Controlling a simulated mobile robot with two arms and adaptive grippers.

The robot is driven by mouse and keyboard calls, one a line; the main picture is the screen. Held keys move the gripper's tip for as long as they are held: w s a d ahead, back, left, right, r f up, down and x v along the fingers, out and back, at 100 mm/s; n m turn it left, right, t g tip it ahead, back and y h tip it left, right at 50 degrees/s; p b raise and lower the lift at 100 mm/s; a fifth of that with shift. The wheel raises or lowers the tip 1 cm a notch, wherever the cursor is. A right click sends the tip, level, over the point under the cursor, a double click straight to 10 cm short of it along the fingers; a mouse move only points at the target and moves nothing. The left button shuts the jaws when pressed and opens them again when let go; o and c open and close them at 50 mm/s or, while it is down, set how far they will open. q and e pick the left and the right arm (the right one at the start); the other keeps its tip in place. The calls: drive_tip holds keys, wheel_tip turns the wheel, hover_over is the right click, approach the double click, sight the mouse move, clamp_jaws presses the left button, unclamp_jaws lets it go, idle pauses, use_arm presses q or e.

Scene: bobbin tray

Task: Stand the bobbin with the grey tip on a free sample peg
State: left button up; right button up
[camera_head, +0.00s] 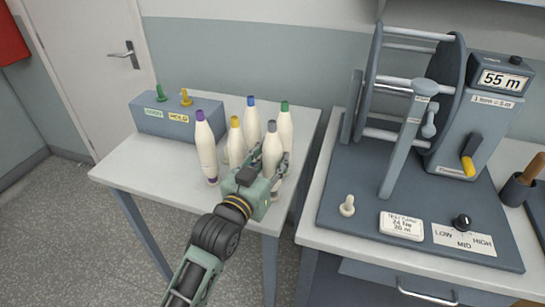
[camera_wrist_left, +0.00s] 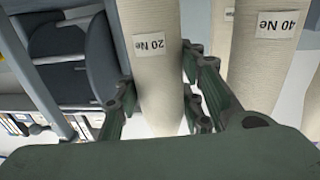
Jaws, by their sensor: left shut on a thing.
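The bobbin with the grey tip (camera_head: 271,129) stands upright at the front of the bobbin group on the white table. My left gripper (camera_head: 270,165) has its fingers around its body. In the left wrist view a cream bobbin with a "20 Ne" label (camera_wrist_left: 155,75) sits between the fingers (camera_wrist_left: 160,100).
Close around stand bobbins with purple (camera_head: 205,145), yellow (camera_head: 235,145), blue (camera_head: 252,120) and green (camera_head: 285,125) tips. A neighbour labelled "40 Ne" (camera_wrist_left: 275,50) shows in the wrist view. A reel machine (camera_head: 400,190) stands on the right bench. The table's left front is clear.

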use_arm(q)
drive_tip(key=shift+f, duration=0.45)
drive_tip(key=o, duration=1.3)
drive_tip(key=shift+r, duration=0.1)
drive_tip(key=shift+s, duration=0.1)
drive_tip(key=v, duration=1.2)
